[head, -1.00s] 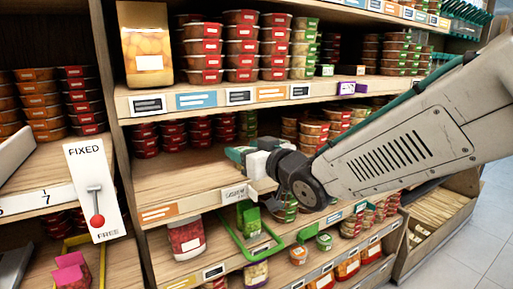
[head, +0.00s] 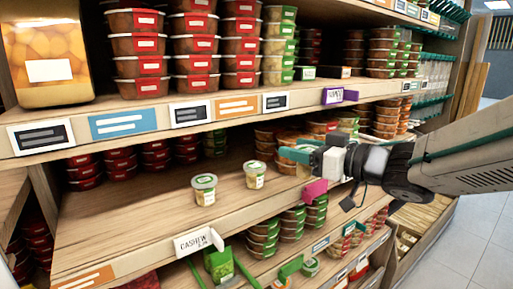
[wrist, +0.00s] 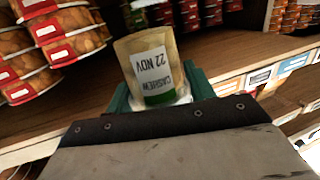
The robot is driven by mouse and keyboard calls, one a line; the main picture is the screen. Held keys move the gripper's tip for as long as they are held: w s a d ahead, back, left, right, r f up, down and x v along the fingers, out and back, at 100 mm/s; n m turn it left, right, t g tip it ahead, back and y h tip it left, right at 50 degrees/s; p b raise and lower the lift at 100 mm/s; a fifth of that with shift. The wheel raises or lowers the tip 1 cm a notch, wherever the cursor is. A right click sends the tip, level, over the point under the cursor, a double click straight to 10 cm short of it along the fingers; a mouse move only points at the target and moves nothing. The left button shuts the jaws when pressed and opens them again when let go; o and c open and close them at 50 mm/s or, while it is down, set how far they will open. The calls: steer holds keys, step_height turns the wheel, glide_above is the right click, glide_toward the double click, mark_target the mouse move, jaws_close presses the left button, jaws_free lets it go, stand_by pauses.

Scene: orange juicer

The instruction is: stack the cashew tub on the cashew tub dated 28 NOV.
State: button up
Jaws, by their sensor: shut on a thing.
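My gripper (wrist: 160,90), with green fingers, is shut on a small cashew tub (wrist: 158,62). Its label reads CASHEW 22 NOV and appears upside down in the wrist view. In the head view my gripper (head: 300,157) is over the middle shelf, to the right of two small tubs with pale green lids. The left tub (head: 204,190) stands nearer the shelf's front edge. The right tub (head: 254,175) stands a little farther back, beside my gripper but apart from it. The dates on these two are too small to read. The held tub is mostly hidden in the head view.
The middle shelf (head: 130,215) is bare to the left of the tubs. A CASHEW price tag (head: 198,242) is on its front edge, and a pink tag (head: 314,192) sticks out below my gripper. Stacked red-labelled tubs stand at the back. The upper shelf (head: 150,140) overhangs.

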steer(key=x, duration=1.1)
steer(key=shift+w+a+r, duration=0.2)
steer(key=shift+w+r, duration=0.05)
steer(key=x, duration=0.3)
steer(key=shift+f, duration=0.7)
steer(key=shift+f, duration=0.2)
steer(key=o, duration=1)
steer(key=shift+w, duration=0.1)
steer(key=shift+r, duration=0.15)
